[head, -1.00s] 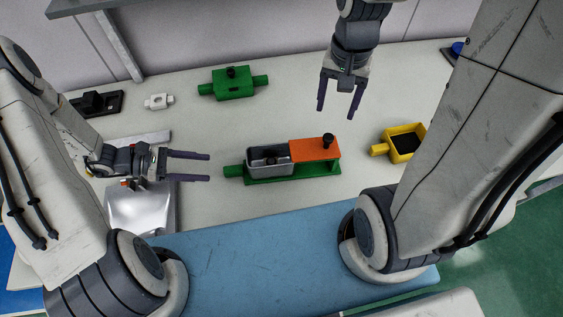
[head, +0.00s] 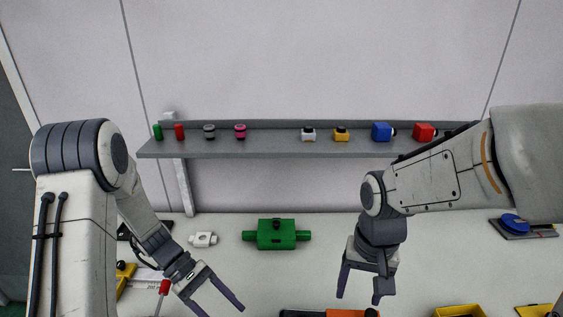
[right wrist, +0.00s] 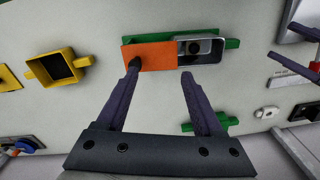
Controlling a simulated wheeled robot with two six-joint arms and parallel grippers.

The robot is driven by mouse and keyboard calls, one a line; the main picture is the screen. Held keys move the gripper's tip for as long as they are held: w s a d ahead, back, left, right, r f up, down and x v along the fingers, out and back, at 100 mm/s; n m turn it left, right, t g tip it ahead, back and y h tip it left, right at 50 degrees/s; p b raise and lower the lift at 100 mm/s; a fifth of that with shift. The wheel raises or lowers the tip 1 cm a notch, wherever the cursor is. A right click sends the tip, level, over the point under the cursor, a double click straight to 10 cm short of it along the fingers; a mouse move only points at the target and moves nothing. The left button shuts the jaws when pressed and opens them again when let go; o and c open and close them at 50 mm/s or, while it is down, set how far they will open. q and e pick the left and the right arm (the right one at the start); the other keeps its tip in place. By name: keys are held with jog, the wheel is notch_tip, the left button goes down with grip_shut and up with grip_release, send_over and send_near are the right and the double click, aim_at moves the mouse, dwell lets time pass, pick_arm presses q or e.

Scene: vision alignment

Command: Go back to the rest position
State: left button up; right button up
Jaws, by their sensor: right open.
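My right gripper (head: 358,298) hangs open and empty over the work table in the head view. It also shows open in the right wrist view (right wrist: 160,70). There, an orange block (right wrist: 160,55) with a black knob and a grey open box (right wrist: 205,50) sit side by side on a green base (right wrist: 232,43). The fingers appear above and apart from this assembly, though one tip overlaps the knob in the picture. My left gripper (head: 222,308) is open and empty at the lower left.
A green block (head: 276,236) and a small white part (head: 203,239) lie on the table. A yellow open box (head: 459,311) is at the lower right. A grey shelf (head: 270,149) with several small coloured parts spans the wall behind. A red-handled tool (head: 164,287) stands near my left gripper.

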pick_arm(q)
jog(key=s+d+r+m+t+y, duration=0.2)
jog(key=s+r+m, duration=0.4)
jog(key=m, duration=0.3)
jog(key=s+d+r+m+t+y, duration=0.3)
jog(key=s+d+r+m+y, duration=0.2)
jog(key=s+m+y, duration=0.1)
jog(key=s+m, duration=0.1)
jog(key=m, duration=0.1)
jog(key=shift+s+d+r+m+b, duration=0.15)
jog(key=shift+s+r+m+b, duration=0.1)
jog(key=shift+r+m+b, duration=0.15)
pick_arm(e)
jog(key=s+a+n, duration=1)
jog(key=s, duration=0.1)
jog(key=shift+s+r+y, duration=0.25)
jog(key=shift+y, duration=0.15)
